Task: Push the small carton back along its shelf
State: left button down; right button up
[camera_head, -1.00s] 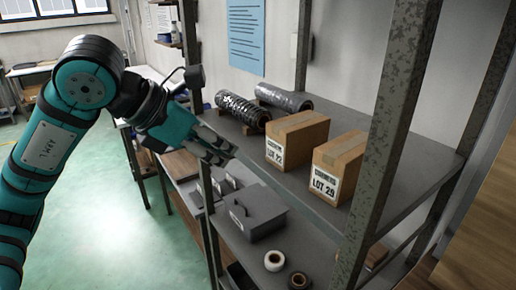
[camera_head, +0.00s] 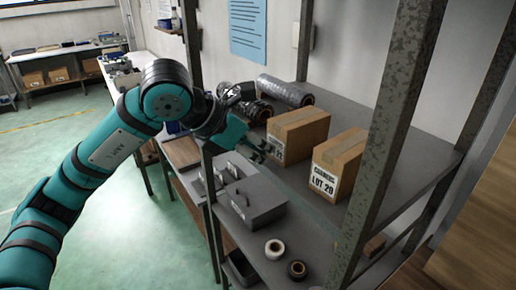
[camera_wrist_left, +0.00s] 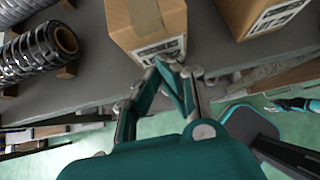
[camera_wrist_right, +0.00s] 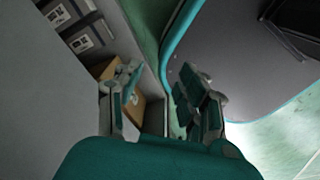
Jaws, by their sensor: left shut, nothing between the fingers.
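Two brown cartons stand upright on the upper grey shelf (camera_head: 405,165) in the head view. The left carton (camera_head: 303,132) has a white label on its front; the right carton (camera_head: 345,160) is labelled LOT 20. My left gripper (camera_head: 262,153) is shut and empty at the left carton's label face. In the left wrist view its fingertips (camera_wrist_left: 178,66) are at that carton's lower front edge (camera_wrist_left: 140,32); I cannot tell whether they touch. The right carton (camera_wrist_left: 258,14) is also there. My right gripper (camera_wrist_right: 163,75) is open and empty, outside the head view.
Wrapped black rolls (camera_head: 285,90) lie left of the cartons. A rusty upright post (camera_head: 395,110) stands in front at the right. Below are a grey box (camera_head: 258,205) and tape rolls (camera_head: 275,249). Bare shelf separates the two cartons.

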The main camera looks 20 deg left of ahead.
aim_at(326, 125)
pick_arm(q)
jog(key=w+d, duration=0.3)
jog(key=w, duration=0.1)
jog(key=w+d+b, duration=0.1)
jog(key=w+d, duration=0.3)
jog(key=w, duration=0.1)
jog(key=w+d, duration=0.4)
jog(key=w, duration=0.1)
jog(key=shift+w+d, duration=0.15)
jog(key=shift+w, duration=0.1)
pick_arm(e)
jog(key=shift+w+f, duration=0.5)
jog(key=shift+f, duration=0.25)
